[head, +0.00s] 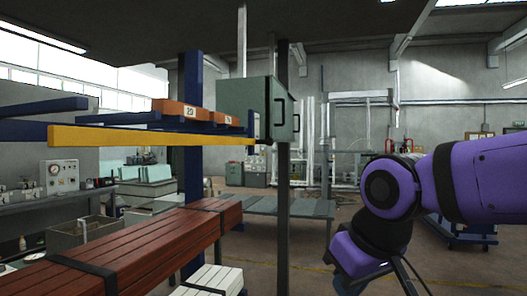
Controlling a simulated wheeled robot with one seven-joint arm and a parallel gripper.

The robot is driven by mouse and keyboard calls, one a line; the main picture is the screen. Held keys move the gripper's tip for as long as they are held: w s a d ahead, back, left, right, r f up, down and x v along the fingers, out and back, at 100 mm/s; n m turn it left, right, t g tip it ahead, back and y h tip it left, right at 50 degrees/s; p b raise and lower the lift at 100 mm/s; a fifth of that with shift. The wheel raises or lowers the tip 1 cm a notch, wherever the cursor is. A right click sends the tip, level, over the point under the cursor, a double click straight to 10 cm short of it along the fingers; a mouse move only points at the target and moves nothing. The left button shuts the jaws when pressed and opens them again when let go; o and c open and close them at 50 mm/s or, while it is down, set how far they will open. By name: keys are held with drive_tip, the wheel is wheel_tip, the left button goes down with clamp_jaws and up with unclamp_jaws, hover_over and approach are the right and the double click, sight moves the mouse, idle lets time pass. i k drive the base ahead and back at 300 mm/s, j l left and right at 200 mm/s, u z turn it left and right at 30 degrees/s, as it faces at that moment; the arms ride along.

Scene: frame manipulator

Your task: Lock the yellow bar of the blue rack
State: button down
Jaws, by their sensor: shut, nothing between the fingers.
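The yellow bar (150,136) runs level across the left and middle of the head view. Its near end is at the left, and its far end is by a small dark blue upright piece (256,126) in front of a grey-green box. I cannot tell whether the bar is locked there. The blue rack shows as a tall blue post (193,160) behind the bar and blue arms (40,107) at the upper left. My purple arm comes in from the right and bends downward, well apart from the bar. My gripper is not visible.
Orange-brown numbered blocks (182,109) sit above the bar. A strapped stack of red-brown beams (150,245) lies below it at lower left. A dark vertical post (283,200) and the grey-green box (262,103) stand mid-view. Floor (310,262) shows between the post and my arm.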

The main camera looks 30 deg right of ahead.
sight(58, 136)
drive_tip(key=i+l+u, duration=0.1)
drive_tip(key=i+l, duration=0.15)
drive_tip(key=i+l+u, duration=0.1)
drive_tip(key=i+l, duration=0.15)
drive_tip(key=l, duration=0.25)
drive_tip(key=i+l+u, duration=0.1)
drive_tip(key=l, duration=0.3)
drive_tip(key=i, duration=0.1)
